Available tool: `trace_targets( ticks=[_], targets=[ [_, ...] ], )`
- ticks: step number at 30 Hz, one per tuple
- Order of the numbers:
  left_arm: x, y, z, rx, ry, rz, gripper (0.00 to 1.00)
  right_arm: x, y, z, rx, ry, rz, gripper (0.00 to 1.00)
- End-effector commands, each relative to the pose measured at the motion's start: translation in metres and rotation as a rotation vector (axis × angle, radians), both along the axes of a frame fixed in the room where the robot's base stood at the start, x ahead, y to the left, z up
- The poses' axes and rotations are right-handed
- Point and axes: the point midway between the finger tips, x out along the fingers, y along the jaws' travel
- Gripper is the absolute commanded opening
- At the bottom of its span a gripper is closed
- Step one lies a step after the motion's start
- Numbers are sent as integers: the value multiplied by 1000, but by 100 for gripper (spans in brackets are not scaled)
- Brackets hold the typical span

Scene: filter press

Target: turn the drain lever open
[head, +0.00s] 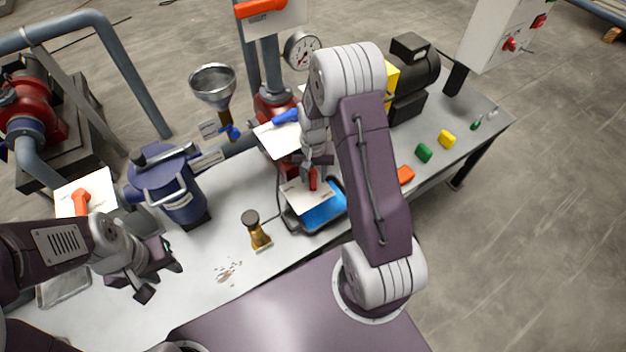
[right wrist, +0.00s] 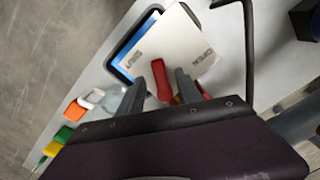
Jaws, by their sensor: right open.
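The drain lever is a short red handle (head: 312,180) in front of a white label plate (head: 301,196), low on the red press body above a blue-filled tray. In the right wrist view the red lever (right wrist: 160,79) points up the picture across its white plate (right wrist: 187,48), which has small print at two corners. My right gripper (head: 314,166) is open at the lever. In the wrist view its two fingertips (right wrist: 162,84) lie on either side of the lever, with gaps; contact is not clear. My left gripper (head: 160,279) is open and empty over the bench's left part.
The black-rimmed tray (head: 301,227) stands under the plate. Orange (head: 405,175), green (head: 424,152) and yellow (head: 447,139) blocks lie to the right.

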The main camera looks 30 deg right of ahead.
Motion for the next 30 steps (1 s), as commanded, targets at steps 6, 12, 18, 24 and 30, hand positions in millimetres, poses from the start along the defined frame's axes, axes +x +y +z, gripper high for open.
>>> trace_targets(
  ticks=[6, 12, 18, 24, 30],
  targets=[
    [0, 0, -2, 0, 0, 0, 36, 0, 0, -22, 0, 0, 0, 42],
    [0, 0, -2, 0, 0, 0, 36, 0, 0, -23, 0, -1, 0, 42],
    [0, 0, -2, 0, 0, 0, 36, 0, 0, -23, 0, -1, 0, 0],
    [0, 0, -2, 0, 0, 0, 36, 0, 0, -22, 0, -1, -4, 0],
    [0, 0, 2, 0, 0, 0, 36, 1, 2, -21, -1, -1, -53, 0]
  ],
)
